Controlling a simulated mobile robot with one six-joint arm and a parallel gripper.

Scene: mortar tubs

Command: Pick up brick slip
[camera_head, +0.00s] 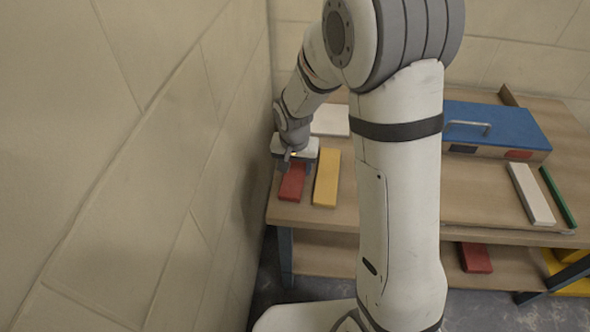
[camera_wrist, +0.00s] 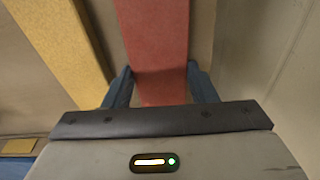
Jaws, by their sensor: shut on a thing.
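A red brick slip (camera_head: 291,183) lies at the left end of the workbench, near the wall. In the wrist view the red slip (camera_wrist: 155,45) runs between the two fingers. My gripper (camera_head: 296,166) is over the slip and shut on it; in the wrist view the fingers (camera_wrist: 158,85) stand one on each side of it. I cannot tell whether the slip is clear of the bench top. A yellow slip (camera_head: 326,178) lies just to the right, apart from the red one, and shows at the left in the wrist view (camera_wrist: 60,42).
The wall (camera_head: 190,170) stands close on the left. A white slab (camera_head: 330,120) lies behind the slips. A blue box with a handle (camera_head: 497,122), a white bar (camera_head: 531,194) and a green strip (camera_head: 558,197) are to the right. Another red piece (camera_head: 475,257) is on the lower shelf.

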